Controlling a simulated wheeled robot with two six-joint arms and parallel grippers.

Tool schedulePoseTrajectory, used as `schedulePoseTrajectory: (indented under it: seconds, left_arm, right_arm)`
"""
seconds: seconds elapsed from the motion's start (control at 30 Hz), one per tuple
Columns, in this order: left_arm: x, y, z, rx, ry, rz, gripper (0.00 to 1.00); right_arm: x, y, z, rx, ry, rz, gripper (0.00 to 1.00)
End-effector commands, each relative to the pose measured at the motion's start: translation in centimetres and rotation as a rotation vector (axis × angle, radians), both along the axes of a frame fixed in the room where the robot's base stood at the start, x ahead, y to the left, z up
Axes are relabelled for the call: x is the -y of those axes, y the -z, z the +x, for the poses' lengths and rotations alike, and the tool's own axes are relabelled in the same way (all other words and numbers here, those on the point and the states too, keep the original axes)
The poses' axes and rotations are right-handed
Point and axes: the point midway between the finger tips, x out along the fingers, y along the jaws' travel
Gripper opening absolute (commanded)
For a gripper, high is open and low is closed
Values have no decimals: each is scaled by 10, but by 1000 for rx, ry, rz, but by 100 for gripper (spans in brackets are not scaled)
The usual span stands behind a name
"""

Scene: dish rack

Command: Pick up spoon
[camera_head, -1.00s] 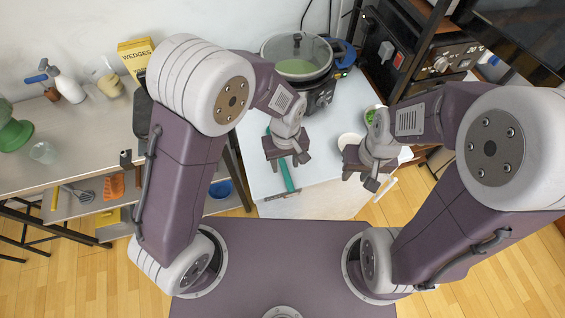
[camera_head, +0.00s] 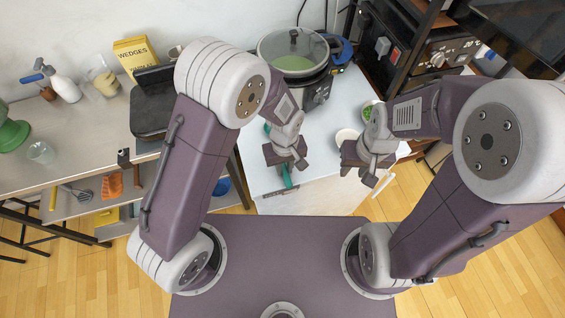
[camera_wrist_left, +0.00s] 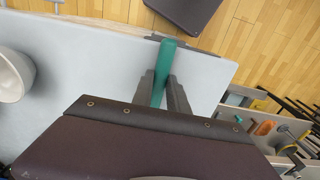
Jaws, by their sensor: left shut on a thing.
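The spoon is a long teal piece; its handle end (camera_head: 287,177) shows just below my left gripper (camera_head: 288,162) in the head view. In the left wrist view, the spoon's teal handle (camera_wrist_left: 165,60) runs between the two dark fingers of my left gripper (camera_wrist_left: 165,92), which is shut on it. The gripper hides the middle of the spoon. A further teal part shows above the gripper in the head view. My right gripper (camera_head: 368,168) is to the right, by the counter's right edge, with nothing visible in it; its jaw opening is unclear.
The light counter (camera_head: 315,185) is under my left gripper. A pot with a glass lid (camera_head: 293,55) stands at its back. A white bowl (camera_head: 347,138) and a bowl with green contents (camera_head: 370,110) are near my right gripper. A shelf unit (camera_head: 60,165) is at left.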

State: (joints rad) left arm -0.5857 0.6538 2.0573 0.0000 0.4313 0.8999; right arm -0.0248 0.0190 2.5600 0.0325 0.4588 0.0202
Motion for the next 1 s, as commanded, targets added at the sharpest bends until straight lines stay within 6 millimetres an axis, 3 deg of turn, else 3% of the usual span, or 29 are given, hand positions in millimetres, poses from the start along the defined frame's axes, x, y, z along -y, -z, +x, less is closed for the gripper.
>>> schedulePoseTrajectory:
  seconds: [0.3, 0.43, 0.77, 0.8, 0.87, 1.0]
  left_arm:
    - [1, -69, 1, 7, 0, -4, 0]
    - [1, -91, 1, 4, 0, -3, 0]
    - [0, -99, 0, 0, 0, 0, 0]
    - [0, -99, 0, 0, 0, 0, 11]
    - [0, -99, 0, 0, 0, 0, 0]
    - [0, -99, 0, 0, 0, 0, 0]
  right_arm:
    - [0, -4, 0, 0, 0, 0, 34]
    - [0, -5, 0, 0, 0, 0, 34]
    - [0, -5, 0, 0, 0, 0, 34]
    - [0, -5, 0, 0, 0, 0, 34]
    - [0, -5, 0, 0, 0, 0, 34]
    - [0, -5, 0, 0, 0, 0, 34]
